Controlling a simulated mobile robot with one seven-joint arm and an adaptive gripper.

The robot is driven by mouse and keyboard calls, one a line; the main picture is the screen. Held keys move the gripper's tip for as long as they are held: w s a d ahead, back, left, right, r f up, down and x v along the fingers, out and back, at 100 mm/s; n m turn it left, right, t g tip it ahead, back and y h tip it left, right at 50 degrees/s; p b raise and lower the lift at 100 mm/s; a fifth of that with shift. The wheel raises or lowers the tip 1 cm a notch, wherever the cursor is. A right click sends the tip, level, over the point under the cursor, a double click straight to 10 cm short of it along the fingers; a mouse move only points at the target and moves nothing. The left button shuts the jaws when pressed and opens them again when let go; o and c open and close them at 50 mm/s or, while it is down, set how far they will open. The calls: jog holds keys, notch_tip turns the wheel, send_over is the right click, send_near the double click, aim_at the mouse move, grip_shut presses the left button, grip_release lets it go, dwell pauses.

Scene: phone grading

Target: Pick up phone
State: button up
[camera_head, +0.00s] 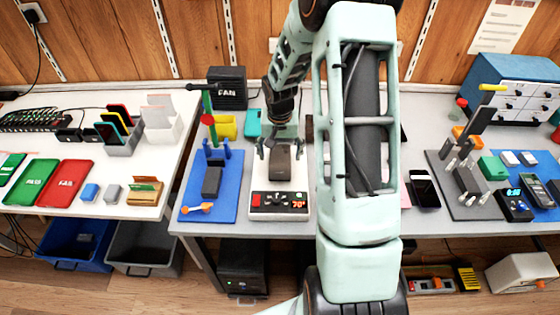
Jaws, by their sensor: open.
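A dark, phone-like slab (280,163) lies on the white plate of a heating station (256,179) with a red "70" display. My gripper (279,148) is open, its fingers spread to either side of the slab's far end. I cannot tell whether they touch it. A black phone (424,190) lies on the table right of my arm. Another dark slab (212,181) sits on the blue mat (228,197) to the left. My arm hides part of the table between the station and the black phone.
A blue stand with a red-and-green tool (208,119) rises left of my gripper. A black FAN box (228,90) stands behind. Green PASS (36,181) and red FAIL (68,181) trays lie on the left table. A grey mat with a fixture (468,181) is at right.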

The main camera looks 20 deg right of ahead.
aim_at(280, 162)
jog(key=shift+w+f, duration=0.15)
jog(key=shift+f, duration=0.95)
jog(key=shift+c, duration=0.6)
jog(key=c, duration=1.2)
jog(key=shift+r, duration=0.1)
jog(key=shift+c, duration=0.2)
